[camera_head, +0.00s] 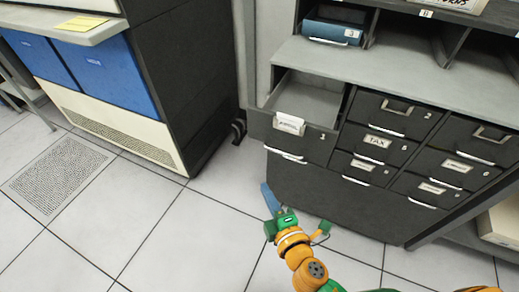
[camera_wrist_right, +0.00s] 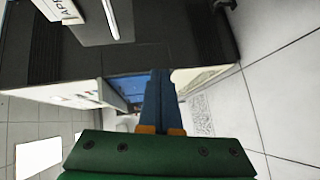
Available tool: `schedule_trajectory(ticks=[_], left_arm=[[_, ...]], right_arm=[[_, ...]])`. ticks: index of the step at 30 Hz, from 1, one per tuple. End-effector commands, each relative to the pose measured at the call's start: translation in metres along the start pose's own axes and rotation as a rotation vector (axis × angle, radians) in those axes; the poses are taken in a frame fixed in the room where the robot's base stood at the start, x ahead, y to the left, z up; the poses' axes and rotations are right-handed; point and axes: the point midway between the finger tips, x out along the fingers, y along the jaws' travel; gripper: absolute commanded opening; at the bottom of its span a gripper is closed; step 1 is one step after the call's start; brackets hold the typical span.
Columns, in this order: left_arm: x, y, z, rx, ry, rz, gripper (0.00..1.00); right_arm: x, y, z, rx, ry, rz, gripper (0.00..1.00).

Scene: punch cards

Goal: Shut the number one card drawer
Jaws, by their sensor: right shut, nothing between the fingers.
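The number one card drawer (camera_head: 314,148) is the top left drawer of the dark cabinet. It stands pulled out, with its light grey inside showing, a white label on its front and a pale handle below. My right gripper (camera_head: 267,191) is below and left of the drawer front, apart from it. Its blue fingers are shut and empty; they also show in the right wrist view (camera_wrist_right: 160,98). My left gripper is not in view.
The cabinet's other drawers, such as number two (camera_head: 390,115) and the TAX drawer (camera_head: 376,142), look shut. A grey shelf (camera_head: 400,68) lies above them, with a blue binder (camera_head: 333,31). A machine with blue panels (camera_head: 113,75) stands left; tiled floor (camera_head: 150,225) is clear between.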

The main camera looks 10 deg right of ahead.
Motion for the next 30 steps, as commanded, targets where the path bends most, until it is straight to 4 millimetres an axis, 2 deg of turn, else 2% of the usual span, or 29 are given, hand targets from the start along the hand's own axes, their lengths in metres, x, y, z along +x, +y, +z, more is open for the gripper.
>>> schedule_trajectory(ticks=[1, 3, 6, 11, 21, 25, 30], left_arm=[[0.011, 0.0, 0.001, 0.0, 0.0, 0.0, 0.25], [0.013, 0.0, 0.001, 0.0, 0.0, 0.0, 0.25], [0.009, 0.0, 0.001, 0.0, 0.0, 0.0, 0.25], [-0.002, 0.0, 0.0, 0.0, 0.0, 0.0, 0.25], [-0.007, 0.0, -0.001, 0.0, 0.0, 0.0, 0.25], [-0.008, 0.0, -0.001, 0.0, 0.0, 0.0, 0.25], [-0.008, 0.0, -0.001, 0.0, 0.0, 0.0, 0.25]], right_arm=[[-0.003, 0.021, -0.007, -0.045, 0.013, 0.084, 0.0], [-0.01, 0.05, -0.013, -0.094, 0.019, 0.167, 0.0], [-0.01, 0.067, -0.016, -0.117, 0.018, 0.208, 0.0], [0.017, 0.077, -0.017, -0.118, 0.017, 0.21, 0.0], [0.089, 0.089, -0.016, -0.115, 0.017, 0.207, 0.0], [0.102, 0.092, 0.0, -0.117, 0.016, 0.206, 0.0], [0.111, 0.094, 0.008, -0.114, 0.017, 0.205, 0.0]])
